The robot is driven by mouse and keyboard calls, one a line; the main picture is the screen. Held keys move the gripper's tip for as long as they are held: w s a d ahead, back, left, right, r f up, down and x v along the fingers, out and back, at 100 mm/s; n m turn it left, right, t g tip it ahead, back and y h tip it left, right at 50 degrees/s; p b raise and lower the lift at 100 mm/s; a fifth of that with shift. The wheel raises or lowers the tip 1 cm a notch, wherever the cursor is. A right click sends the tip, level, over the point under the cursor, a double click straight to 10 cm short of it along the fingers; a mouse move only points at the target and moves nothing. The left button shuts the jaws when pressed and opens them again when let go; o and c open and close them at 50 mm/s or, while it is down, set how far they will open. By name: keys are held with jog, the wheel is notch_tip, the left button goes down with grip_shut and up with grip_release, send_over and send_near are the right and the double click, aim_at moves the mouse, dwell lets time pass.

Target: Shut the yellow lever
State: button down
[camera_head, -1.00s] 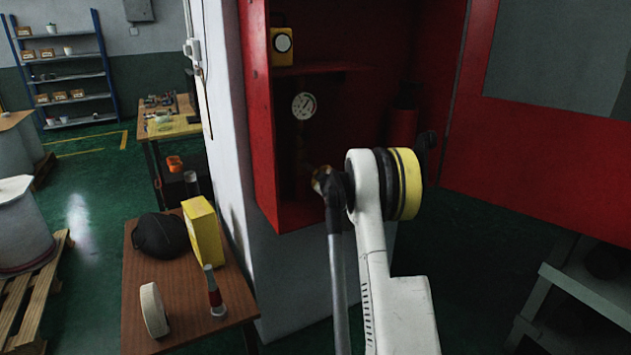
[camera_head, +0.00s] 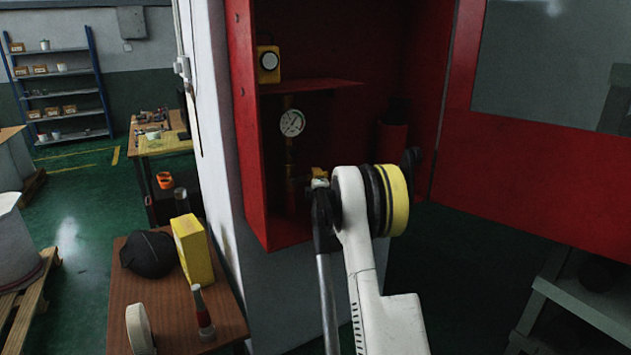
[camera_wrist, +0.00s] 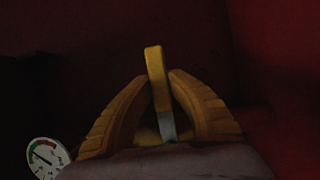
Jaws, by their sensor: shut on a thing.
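The yellow lever (camera_wrist: 154,64) stands between the two yellow fingers of my gripper (camera_wrist: 164,95) in the wrist view. The fingers are closed in on it from both sides, and its tip sticks out past them. A paler, greyish part of the lever shows lower down between the fingers. In the head view the lever (camera_head: 319,173) shows only as a small yellow piece by the brass pipe inside the red cabinet. My arm hides most of my gripper and what lies below it there.
The open red cabinet (camera_head: 241,130) holds a pressure gauge (camera_head: 292,123), a yellow box (camera_head: 268,64) on a shelf and a dark red cylinder (camera_head: 392,138). Its glazed door (camera_head: 540,140) stands open at right. A brown table (camera_head: 165,295) with loose objects is at left.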

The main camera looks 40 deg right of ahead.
jog(key=shift+r+n, duration=0.25)
jog(key=shift+n, duration=0.05)
jog(key=c, duration=1.3)
grip_release()
jog(key=shift+o, duration=0.2)
jog(key=v, duration=1.2)
jog(key=shift+f, duration=0.2)
